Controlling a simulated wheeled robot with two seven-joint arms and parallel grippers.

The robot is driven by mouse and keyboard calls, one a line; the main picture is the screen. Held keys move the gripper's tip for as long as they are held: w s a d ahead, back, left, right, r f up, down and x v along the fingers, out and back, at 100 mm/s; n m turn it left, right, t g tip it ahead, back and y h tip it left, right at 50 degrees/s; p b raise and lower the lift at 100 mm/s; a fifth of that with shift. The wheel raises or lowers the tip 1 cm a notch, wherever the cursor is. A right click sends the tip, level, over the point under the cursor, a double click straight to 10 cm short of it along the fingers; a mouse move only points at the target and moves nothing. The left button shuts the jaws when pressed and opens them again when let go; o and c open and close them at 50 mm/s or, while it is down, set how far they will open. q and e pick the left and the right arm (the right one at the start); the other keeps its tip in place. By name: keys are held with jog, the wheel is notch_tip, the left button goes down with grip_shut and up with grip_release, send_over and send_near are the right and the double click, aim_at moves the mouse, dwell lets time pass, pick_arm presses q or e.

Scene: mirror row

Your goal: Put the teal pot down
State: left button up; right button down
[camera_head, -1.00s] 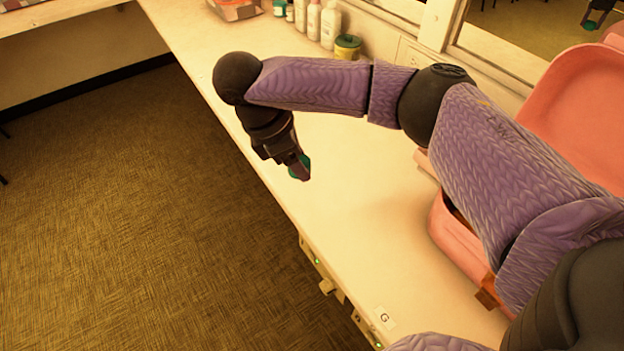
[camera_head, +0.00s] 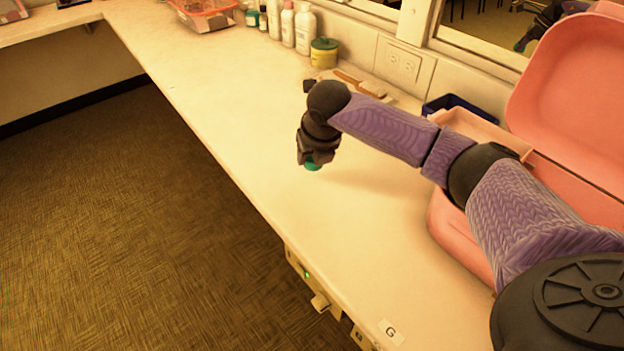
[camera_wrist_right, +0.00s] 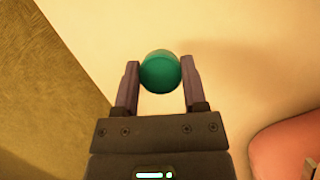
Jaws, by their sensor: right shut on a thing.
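The teal pot (camera_wrist_right: 160,73) is a small round pot, seen from above in the right wrist view between my two fingers. My right gripper (camera_wrist_right: 160,82) is shut on it, with a finger against each side. In the head view the right gripper (camera_head: 312,161) points down over the counter, and a bit of the teal pot (camera_head: 313,167) shows below the fingertips. I cannot tell whether the pot touches the counter (camera_head: 250,150). My left gripper is not in view.
A yellow pot with a green lid (camera_head: 324,52) and white bottles (camera_head: 305,30) stand along the wall. A pink open case (camera_head: 455,235) lies at the right. A dark blue tray (camera_head: 470,115) is behind my arm. The counter around the gripper is clear; its front edge drops to the floor.

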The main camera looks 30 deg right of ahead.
aim_at(315, 168)
notch_tip(315, 168, down, 5)
jog(key=shift+f+b, duration=0.15)
jog(key=shift+b, duration=0.9)
jog(key=shift+r, duration=0.2)
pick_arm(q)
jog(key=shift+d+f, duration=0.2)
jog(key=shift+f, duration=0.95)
pick_arm(e)
jog(key=shift+c, duration=2)
grip_release()
jog(key=shift+o, duration=1)
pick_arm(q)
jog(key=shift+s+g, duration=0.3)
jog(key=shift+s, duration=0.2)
pick_arm(e)
jog(key=shift+o, duration=0.3)
pick_arm(q)
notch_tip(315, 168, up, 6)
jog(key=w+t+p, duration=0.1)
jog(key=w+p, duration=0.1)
jog(key=p, duration=0.4)
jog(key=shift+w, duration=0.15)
pick_arm(e)
jog(key=v, duration=1.2)
